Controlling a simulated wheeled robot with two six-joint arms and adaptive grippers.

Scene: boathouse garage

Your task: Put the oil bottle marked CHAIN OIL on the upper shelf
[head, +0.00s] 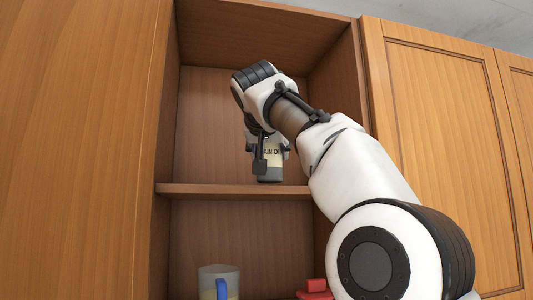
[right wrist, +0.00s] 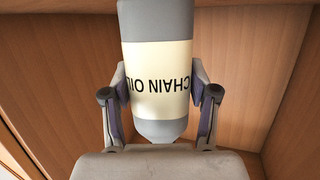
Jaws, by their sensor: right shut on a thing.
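The oil bottle (head: 270,172) is grey with a cream label. Its label reads CHAIN OIL, upside down, in the right wrist view (right wrist: 158,60). My right gripper (head: 269,155) is shut on the bottle, with one finger on each side of it in the right wrist view (right wrist: 158,105). The bottle looks upright, in the opening above the upper shelf (head: 225,190), with its base close to the board's front edge in the picture. I cannot tell whether the base touches the board. The gripper hides the bottle's top in the head view. My left gripper is out of view.
Below the shelf board stand a grey container with a blue handle (head: 219,282) and a red object (head: 315,290), partly hidden by my arm. The upper compartment looks otherwise empty. A closed wooden door (head: 450,140) is to the right, a wooden panel (head: 75,150) to the left.

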